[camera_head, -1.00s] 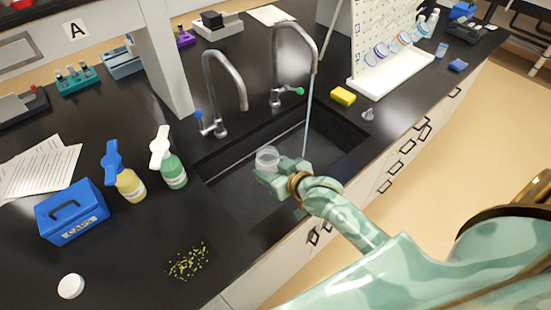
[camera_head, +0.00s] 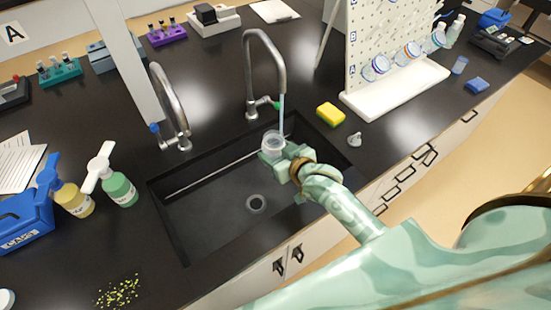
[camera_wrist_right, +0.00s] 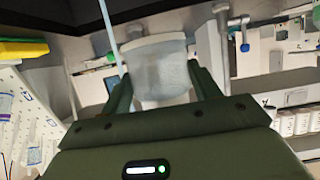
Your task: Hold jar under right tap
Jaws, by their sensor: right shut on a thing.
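The clear jar (camera_head: 272,142) is held upright over the back of the sink by my right gripper (camera_head: 276,152). In the right wrist view the jar (camera_wrist_right: 160,68) sits between the two green fingers. The right tap (camera_head: 265,62) arches over the jar, and a thin water stream (camera_head: 282,112) runs from it. In the head view the stream meets the jar's right rear rim. In the wrist view the stream (camera_wrist_right: 109,40) passes close along the jar's left side. I cannot tell whether water enters the jar. My left gripper is not in view.
The left tap (camera_head: 170,105) stands left of the jar. The sink (camera_head: 215,205) is open below. A yellow sponge (camera_head: 330,114) and small grey piece (camera_head: 355,139) lie right of it, before a white pegboard rack (camera_head: 395,92).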

